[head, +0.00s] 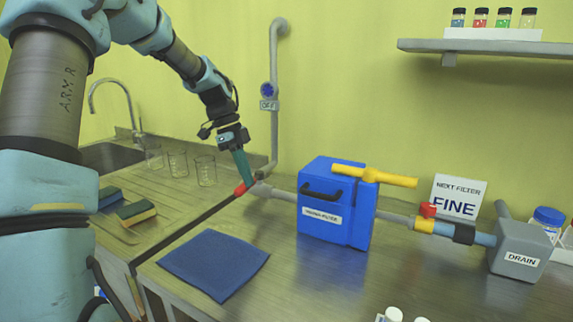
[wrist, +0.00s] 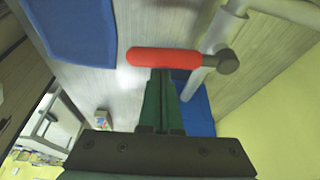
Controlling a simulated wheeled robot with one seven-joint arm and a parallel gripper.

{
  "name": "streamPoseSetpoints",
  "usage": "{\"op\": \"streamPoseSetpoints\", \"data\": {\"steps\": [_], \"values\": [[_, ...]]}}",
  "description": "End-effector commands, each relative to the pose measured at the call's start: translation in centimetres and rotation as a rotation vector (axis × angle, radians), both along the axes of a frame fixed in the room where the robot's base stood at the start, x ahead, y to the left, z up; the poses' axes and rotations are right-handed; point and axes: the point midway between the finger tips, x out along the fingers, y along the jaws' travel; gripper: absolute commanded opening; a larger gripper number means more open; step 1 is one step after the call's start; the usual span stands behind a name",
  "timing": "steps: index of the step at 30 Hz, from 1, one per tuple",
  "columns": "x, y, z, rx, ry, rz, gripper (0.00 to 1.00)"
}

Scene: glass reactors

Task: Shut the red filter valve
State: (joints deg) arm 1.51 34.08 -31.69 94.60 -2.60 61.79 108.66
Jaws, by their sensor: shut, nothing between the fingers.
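A lever with a red grip (head: 243,189) sits on the grey pipe to the left of the blue filter box (head: 330,215). In the wrist view the red grip (wrist: 165,57) lies across the picture, joined to a dark grey hub (wrist: 226,62) on the pipe. My gripper (head: 245,178) points down at the red grip, its green fingers closed together and empty. In the wrist view the fingertips (wrist: 160,73) end right beside the middle of the grip; I cannot tell whether they touch it. A smaller red knob (head: 428,210) sits on a yellow fitting right of the box.
A yellow handle (head: 375,176) tops the filter box. A grey drain box (head: 520,250) stands at the right by a sign (head: 458,197) reading FINE. Beakers (head: 204,170), sponges (head: 136,212) and a blue cloth (head: 214,262) are on the left. A vertical pipe (head: 274,125) rises behind.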

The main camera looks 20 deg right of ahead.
Motion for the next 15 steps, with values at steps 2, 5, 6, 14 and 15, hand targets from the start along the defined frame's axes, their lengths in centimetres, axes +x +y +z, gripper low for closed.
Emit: {"op": "streamPoseSetpoints", "data": {"steps": [2,5,6,14,15], "values": [[0.2,0.27,0.07,0.0,0.0,0.003,0.0],[0.35,0.41,0.05,0.0,0.0,0.003,0.0],[0.41,0.46,0.04,0.0,0.0,0.004,0.0],[0.53,0.57,0.0,0.0,-0.001,0.004,0.0],[0.54,0.57,-0.01,0.0,-0.001,0.004,0.0]]}}
